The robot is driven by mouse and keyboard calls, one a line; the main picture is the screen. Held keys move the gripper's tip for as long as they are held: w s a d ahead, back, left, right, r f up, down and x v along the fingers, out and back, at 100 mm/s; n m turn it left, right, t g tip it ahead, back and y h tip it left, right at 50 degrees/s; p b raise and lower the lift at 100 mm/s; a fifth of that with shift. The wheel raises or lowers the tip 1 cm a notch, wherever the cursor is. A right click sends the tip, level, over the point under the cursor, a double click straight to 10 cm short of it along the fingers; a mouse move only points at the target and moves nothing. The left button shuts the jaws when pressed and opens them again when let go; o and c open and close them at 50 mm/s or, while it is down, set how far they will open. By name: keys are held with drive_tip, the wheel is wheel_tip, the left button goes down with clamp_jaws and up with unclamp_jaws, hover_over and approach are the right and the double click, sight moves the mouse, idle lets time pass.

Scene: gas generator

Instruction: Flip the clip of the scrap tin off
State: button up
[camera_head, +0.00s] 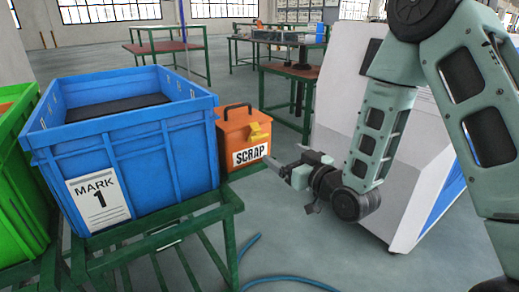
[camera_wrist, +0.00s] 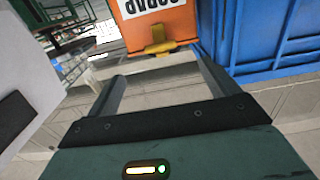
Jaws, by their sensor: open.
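The scrap tin (camera_head: 231,133) is an orange box with a dark handle and a white SCRAP label, upright beside the blue crate. Its yellow clip (camera_head: 258,133) is on the side facing my arm. In the wrist view the tin (camera_wrist: 180,24) appears upside down at the top, with the clip (camera_wrist: 160,41) near the middle between my fingers' far ends. My gripper (camera_head: 272,164) is open and empty, to the right of the tin and slightly lower than the clip. The fingers (camera_wrist: 158,66) show no contact with the clip. The clip's exact latch position is unclear.
A blue crate (camera_head: 150,145) marked MARK 1 stands left of the tin on a green metal frame (camera_head: 233,207). A green crate (camera_head: 18,190) is at the far left. A white cabinet (camera_head: 340,105) stands behind my arm. A blue hose (camera_head: 290,281) lies on the floor.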

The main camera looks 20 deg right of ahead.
sight(261, 138)
drive_tip(key=b+x, duration=0.3)
drive_tip(key=x, duration=0.9)
drive_tip(key=shift+w+a, duration=0.15)
drive_tip(key=shift+w, duration=0.15)
drive_tip(key=c, duration=0.9)
drive_tip(key=shift+f+b, duration=0.15)
drive_tip(key=shift+b, duration=0.2)
